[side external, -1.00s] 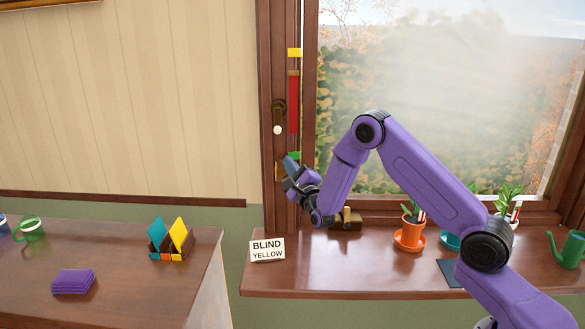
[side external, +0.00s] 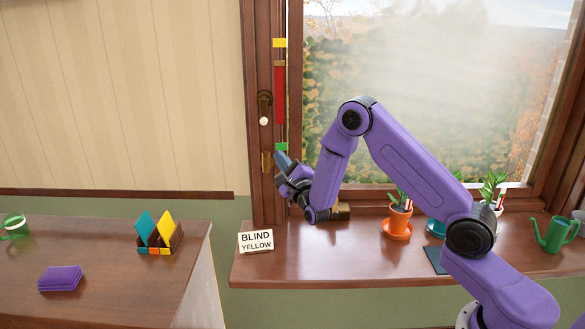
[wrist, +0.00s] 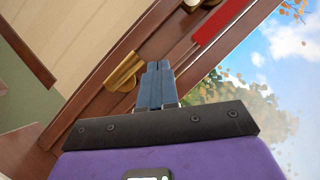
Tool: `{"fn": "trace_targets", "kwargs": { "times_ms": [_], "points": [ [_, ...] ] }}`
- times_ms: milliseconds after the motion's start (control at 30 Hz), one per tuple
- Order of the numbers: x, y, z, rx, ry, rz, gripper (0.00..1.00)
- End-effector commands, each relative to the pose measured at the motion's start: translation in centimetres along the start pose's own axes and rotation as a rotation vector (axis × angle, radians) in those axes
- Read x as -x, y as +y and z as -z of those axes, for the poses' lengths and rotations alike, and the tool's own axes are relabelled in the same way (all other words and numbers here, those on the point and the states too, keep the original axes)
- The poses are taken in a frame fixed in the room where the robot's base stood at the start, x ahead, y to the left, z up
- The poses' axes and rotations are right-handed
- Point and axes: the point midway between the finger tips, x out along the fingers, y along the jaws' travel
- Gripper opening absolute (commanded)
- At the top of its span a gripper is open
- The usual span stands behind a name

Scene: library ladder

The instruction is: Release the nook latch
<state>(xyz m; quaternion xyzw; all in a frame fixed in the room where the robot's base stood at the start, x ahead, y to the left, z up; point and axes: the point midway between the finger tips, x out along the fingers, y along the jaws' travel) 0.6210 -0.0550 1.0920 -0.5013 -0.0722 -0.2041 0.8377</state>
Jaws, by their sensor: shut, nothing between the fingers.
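My gripper (side external: 281,157) is shut and empty, beside the wooden window frame just below the green end of a red strip (side external: 280,95). A brass fitting (side external: 266,163) is on the frame just left of the fingertips. In the wrist view the fitting (wrist: 124,72) lies close to the left of my blue fingers (wrist: 155,68), with a small gap showing; contact at the far side cannot be told. Higher up is a dark handle plate (side external: 264,103) with a white knob. No part is labelled as the nook latch.
A "BLIND YELLOW" card (side external: 256,242) stands on the sill (side external: 310,262). A small brown block (side external: 341,211) sits behind my wrist. Potted plants (side external: 397,218) and a green watering can (side external: 556,233) are to the right. A separate counter (side external: 110,280) is at left.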

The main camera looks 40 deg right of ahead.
Motion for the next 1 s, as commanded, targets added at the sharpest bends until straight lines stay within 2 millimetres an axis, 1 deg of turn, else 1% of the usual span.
{"fn": "trace_targets", "kwargs": {
  "times_ms": [33,200,300,433,633,933,1000],
  "points": [
    [0.9,-0.2,-0.1,0.001,0.000,-0.005,0.00],
    [3.5,-1.1,-0.3,0.001,0.000,-0.003,0.00],
    [4.8,-1.5,-0.4,0.001,-0.001,-0.004,0.00],
    [6.0,-1.9,-0.6,0.000,-0.001,-0.003,0.00],
    [6.7,-2.2,-0.6,0.000,0.000,-0.001,0.00],
    [6.7,-2.2,-0.6,-0.001,0.001,0.001,0.00],
    [6.7,-2.5,-0.6,-0.009,0.012,0.008,0.00]
  ]
}}
